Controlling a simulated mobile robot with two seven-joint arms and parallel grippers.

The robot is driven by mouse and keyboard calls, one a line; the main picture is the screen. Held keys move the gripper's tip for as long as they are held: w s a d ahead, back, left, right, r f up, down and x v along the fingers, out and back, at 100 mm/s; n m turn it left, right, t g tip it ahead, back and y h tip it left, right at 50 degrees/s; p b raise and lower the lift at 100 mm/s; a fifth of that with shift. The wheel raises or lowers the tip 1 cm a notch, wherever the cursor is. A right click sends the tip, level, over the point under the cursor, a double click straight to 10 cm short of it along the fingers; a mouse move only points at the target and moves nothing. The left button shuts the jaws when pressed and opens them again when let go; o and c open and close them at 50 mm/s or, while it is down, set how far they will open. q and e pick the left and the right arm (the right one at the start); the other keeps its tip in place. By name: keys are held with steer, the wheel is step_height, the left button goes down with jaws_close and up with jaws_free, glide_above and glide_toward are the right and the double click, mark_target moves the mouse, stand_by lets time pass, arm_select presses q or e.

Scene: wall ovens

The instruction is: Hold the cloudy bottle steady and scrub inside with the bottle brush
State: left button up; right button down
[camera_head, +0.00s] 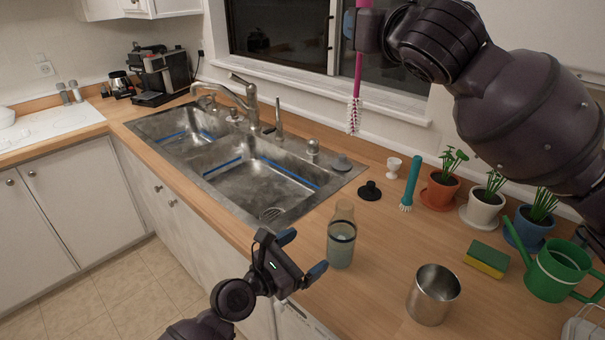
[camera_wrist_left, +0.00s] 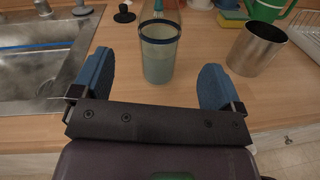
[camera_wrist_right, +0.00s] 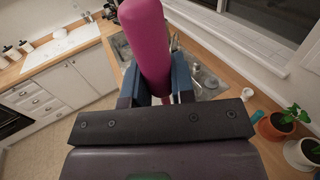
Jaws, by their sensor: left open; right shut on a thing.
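The cloudy bottle (camera_head: 342,240) stands upright on the counter, right of the sink. It also shows in the left wrist view (camera_wrist_left: 159,55), beyond and between my open left fingers. My left gripper (camera_head: 301,255) is open and empty, just in front of the bottle and not closed around it. My right gripper (camera_wrist_right: 155,85) is shut on the pink handle of the bottle brush (camera_wrist_right: 146,40). In the head view the brush (camera_head: 355,110) hangs upright, bristles down, above the counter behind the bottle and well apart from it.
A metal cup (camera_head: 433,294) stands right of the bottle. The double sink (camera_head: 235,160) lies to the left. Behind are a black stopper (camera_head: 369,190), a white egg cup (camera_head: 393,167) and a teal brush (camera_head: 411,182). Potted plants, a sponge (camera_head: 486,259) and a green watering can (camera_head: 556,268) stand right.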

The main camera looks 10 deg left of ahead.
mark_target(343, 226)
arm_select(q)
steer(key=shift+n, duration=0.8)
steer(key=x, duration=1.2)
steer(key=c, duration=1.3)
steer(key=shift+o, duration=0.2)
